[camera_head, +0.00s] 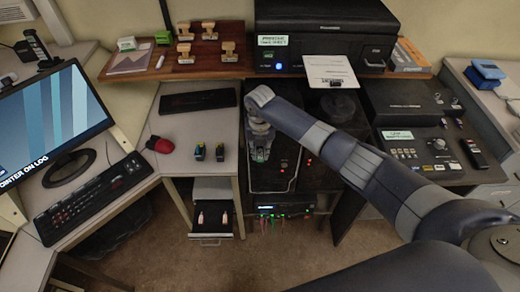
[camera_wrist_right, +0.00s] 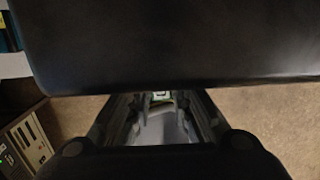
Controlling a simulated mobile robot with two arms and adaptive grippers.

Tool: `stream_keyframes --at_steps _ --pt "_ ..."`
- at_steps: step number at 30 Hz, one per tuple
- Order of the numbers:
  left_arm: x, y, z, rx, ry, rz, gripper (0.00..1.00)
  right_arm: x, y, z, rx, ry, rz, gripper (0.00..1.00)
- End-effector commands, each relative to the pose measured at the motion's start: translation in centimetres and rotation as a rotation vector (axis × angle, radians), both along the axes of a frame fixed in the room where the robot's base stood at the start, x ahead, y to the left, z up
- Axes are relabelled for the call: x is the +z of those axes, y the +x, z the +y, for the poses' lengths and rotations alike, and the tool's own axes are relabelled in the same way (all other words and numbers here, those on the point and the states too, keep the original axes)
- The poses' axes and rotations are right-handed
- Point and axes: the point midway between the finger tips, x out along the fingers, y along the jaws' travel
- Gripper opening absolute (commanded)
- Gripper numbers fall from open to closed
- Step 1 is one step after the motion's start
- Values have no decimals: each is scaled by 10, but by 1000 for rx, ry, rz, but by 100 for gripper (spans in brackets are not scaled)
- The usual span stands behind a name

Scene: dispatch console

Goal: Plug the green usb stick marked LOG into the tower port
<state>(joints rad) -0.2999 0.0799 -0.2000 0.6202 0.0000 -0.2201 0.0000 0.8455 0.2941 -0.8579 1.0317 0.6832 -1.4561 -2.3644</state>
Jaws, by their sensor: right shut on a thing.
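My right gripper (camera_head: 261,153) reaches down in front of the black tower (camera_head: 275,178) under the printer shelf. In the right wrist view its fingers (camera_wrist_right: 160,98) are shut on a small pale-green thing (camera_wrist_right: 161,95), apparently the green usb stick. Only a sliver of it shows, and no LOG mark can be read. A large black surface (camera_wrist_right: 170,45) fills the top of that view, just beyond the fingertips, and hides what lies behind it. I cannot make out the tower port. My left gripper is not in view.
A black printer (camera_head: 325,25) stands on the wooden shelf (camera_head: 240,68). Left are a keyboard (camera_head: 95,198), a red mouse (camera_head: 160,145) and two small dark blocks (camera_head: 209,152). An open drawer (camera_head: 211,228) is below. A unit with coloured cables (camera_head: 285,209) sits low.

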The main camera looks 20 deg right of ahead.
Motion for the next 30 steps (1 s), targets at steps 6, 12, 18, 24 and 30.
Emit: stream_keyframes --at_steps 6,12,18,24,30 --pt "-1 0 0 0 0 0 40 6 9 -3 -3 -2 -20 6" --pt "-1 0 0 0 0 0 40 6 10 -4 -5 -2 -20 6" --pt "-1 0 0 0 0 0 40 6 11 -5 -5 -2 -21 22" --pt "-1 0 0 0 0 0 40 7 11 -5 -6 -2 -21 43" --pt "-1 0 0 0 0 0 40 7 11 -5 -5 -1 -21 43"
